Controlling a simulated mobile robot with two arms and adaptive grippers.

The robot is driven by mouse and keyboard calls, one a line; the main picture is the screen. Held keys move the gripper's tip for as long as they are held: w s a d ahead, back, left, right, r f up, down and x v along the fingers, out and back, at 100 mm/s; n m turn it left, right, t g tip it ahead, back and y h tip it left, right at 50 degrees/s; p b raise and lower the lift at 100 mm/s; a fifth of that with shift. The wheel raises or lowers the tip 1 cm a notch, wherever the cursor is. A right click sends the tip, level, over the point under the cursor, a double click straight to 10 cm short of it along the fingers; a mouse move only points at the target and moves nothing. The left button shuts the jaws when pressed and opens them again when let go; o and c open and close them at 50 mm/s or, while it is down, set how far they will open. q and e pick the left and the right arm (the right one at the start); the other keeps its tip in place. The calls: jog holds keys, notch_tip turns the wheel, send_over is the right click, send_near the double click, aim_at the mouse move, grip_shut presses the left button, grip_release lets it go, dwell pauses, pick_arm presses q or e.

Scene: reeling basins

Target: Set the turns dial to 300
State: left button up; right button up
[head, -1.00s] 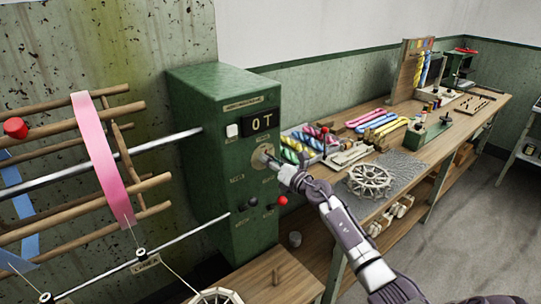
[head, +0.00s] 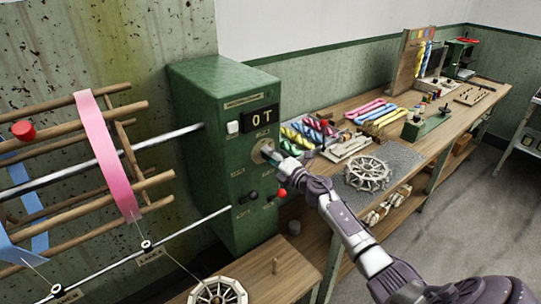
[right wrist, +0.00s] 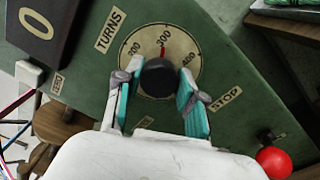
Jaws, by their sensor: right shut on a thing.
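The green counter box (head: 215,150) carries the turns dial (head: 259,151), a pale round plate partly hidden by my right gripper (head: 271,154). In the right wrist view the dial plate (right wrist: 190,42) shows 200, 300 and 400 beside a TURNS label. A red mark points at the 300. My right gripper (right wrist: 158,76) has its teal-padded fingers on either side of the black knob (right wrist: 158,78) and is shut on it. The display (head: 261,120) reads 0T. My left gripper is not in view.
Below the dial are a black knob (head: 253,195) and a red knob (head: 282,193); the red ball (right wrist: 273,162) sits near a STOP label. A reel with pink ribbon (head: 107,160) stands left. A workbench (head: 400,155) with colourful skeins runs right.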

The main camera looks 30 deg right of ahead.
dwell(0.3)
jog(key=o, duration=1.1)
jog(key=shift+o, duration=0.2)
jog(key=s+d, duration=0.1)
jog(key=s, duration=1.1)
jog(key=shift+f, duration=0.2)
jog(key=shift+d+f, duration=0.1)
